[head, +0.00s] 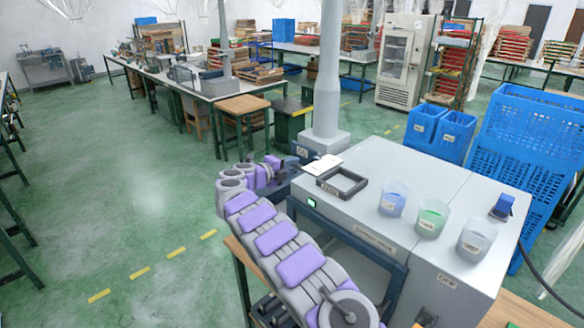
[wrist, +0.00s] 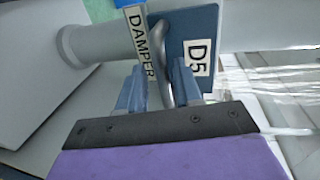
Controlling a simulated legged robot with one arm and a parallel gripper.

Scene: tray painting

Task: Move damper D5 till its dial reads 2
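The damper D5 shows in the wrist view as a dark blue plate (wrist: 207,25) labelled D5, with a DAMPER label strip (wrist: 139,40) beside it. A curved grey metal handle (wrist: 164,62) stands in front of the plate. My gripper (wrist: 157,72) has its two blue-grey fingers on either side of the handle. A gap shows on the left of the handle, and the right finger is close to it; I cannot tell whether it touches. In the head view my gripper (head: 281,168) is at the duct's base, partly hidden. I cannot see the dial or its reading.
A grey cabinet (head: 380,170) stands to the right of my arm, bearing a black frame (head: 343,183) and several cups (head: 432,217). A grey duct (head: 327,90) rises behind the gripper. Blue crates (head: 520,140) stand at the right. The green floor (head: 120,190) at left is clear.

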